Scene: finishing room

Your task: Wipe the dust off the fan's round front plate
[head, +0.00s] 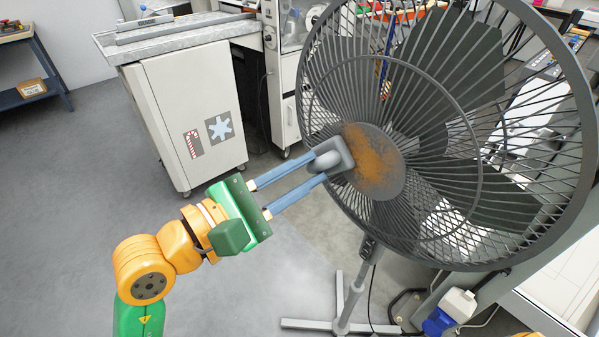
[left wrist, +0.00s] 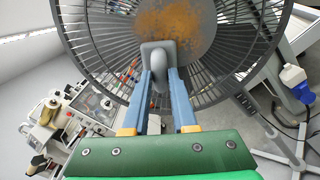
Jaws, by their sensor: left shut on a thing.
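The fan (head: 450,110) is a large dark caged fan on a stand at the right of the head view. Its round front plate (head: 393,187) has a brown-orange dust patch (head: 375,160) over its middle and upper part. My left gripper (head: 322,168) is shut on the handle of a grey wiping pad (head: 343,152). The pad is at the plate's left edge; I cannot tell whether it touches. In the left wrist view the pad (left wrist: 148,48) overlaps the plate's lower edge, with the dust (left wrist: 172,22) above it. My right gripper is not in view.
The fan's stand (head: 345,310) has feet spread on the floor. A white cabinet (head: 180,120) stands behind to the left, and a blue shelf (head: 40,85) is at the far left. A white and blue object (head: 447,310) is at the lower right. Floor left of the fan is clear.

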